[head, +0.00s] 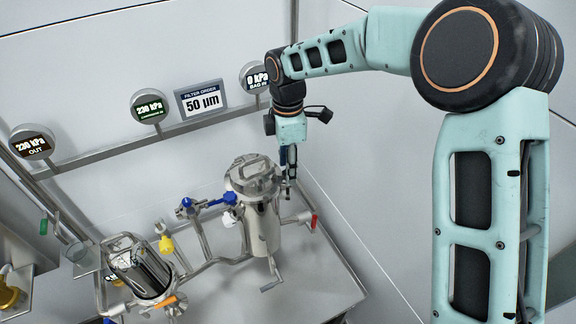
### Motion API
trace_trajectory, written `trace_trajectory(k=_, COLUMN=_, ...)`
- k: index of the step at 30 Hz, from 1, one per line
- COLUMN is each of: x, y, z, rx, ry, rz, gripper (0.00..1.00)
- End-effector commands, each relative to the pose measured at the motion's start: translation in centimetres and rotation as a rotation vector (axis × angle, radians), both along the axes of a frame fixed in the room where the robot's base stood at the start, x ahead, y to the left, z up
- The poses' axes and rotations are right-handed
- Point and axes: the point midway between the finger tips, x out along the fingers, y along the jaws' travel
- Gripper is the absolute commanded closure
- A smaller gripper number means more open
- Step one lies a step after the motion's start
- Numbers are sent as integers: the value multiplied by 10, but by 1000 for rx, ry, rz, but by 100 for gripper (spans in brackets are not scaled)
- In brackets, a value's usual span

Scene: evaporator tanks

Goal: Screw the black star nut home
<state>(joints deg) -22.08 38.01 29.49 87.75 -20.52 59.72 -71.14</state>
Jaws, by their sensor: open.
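My gripper (288,178) points down at the right edge of the lidded steel tank (262,222). Its fingers are open, seen nearly edge-on, and they overlap the tank's rim in the picture. I cannot tell whether they touch anything. The tank's round metal lid (254,174) sits on top with a bar handle across it, and looks closed. I cannot make out the black star nut; it may be hidden behind the fingers or too small to tell from their dark parts.
A second steel vessel (140,272) stands at the lower left, with pipes and a yellow valve handle (166,244). A blue valve (187,203) sits left of the tank and a red handle (313,222) to its right.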

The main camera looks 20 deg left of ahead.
Motion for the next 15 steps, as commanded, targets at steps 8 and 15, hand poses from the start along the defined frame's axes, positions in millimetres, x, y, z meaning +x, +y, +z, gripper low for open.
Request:
trace_trajectory(k=8, x=0, y=0, z=-7, rx=1, ry=-2, rz=0, gripper=59)
trace_trajectory(k=15, x=0, y=0, z=-7, rx=1, ry=-2, rz=0, gripper=73)
